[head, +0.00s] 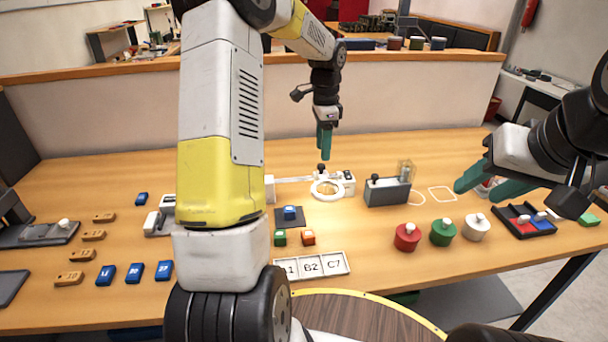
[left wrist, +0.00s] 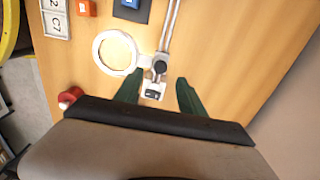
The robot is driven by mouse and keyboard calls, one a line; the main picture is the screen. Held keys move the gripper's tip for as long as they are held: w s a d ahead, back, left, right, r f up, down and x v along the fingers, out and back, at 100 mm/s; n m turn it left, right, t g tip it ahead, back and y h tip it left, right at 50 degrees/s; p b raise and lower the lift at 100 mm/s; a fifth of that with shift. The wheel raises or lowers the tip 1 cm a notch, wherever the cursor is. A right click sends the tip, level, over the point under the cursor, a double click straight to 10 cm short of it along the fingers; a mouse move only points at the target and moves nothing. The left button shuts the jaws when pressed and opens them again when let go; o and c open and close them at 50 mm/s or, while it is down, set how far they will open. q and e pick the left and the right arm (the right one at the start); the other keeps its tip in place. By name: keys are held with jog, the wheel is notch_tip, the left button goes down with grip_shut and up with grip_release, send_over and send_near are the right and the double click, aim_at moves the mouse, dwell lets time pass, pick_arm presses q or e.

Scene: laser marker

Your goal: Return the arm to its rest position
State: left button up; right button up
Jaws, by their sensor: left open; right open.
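My left gripper (head: 325,140) hangs fingers-down above the table in the head view, over the ring lamp (head: 327,190) on its rail. In the left wrist view its two green fingers (left wrist: 158,78) are apart, with nothing held between them. The ring lamp's black knob and small white block (left wrist: 154,90) show beyond and between the fingers. My left arm (head: 220,140) fills the left middle of the head view and hides part of the table. My right gripper (head: 482,182) is at the right, open and empty, with its fingers pointing left above the table.
A grey box with a black knob (head: 388,191) stands right of the lamp. Red (head: 407,237), green (head: 443,232) and white (head: 477,227) knobbed pieces stand at the front right. A labelled tray (head: 338,263) and small cubes lie at front centre. A low wall (head: 420,95) backs the table.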

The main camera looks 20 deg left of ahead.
pick_arm(q)
jog(key=s+d+r+n+t+h, duration=0.15)
jog(key=s+r+n, duration=0.25)
jog(key=s+r, duration=0.45)
jog(key=s+d+r+n+t+y, duration=0.1)
jog(key=s+r+n+t, duration=0.4)
jog(key=s, duration=0.7)
jog(key=s+n+h, duration=0.1)
jog(key=s+n, duration=0.2)
jog(key=s, duration=0.5)
jog(key=shift+d+h, duration=0.35)
jog(key=shift+d, duration=0.1)
jog(key=shift+s, duration=0.1)
jog(key=shift+c, duration=0.2)
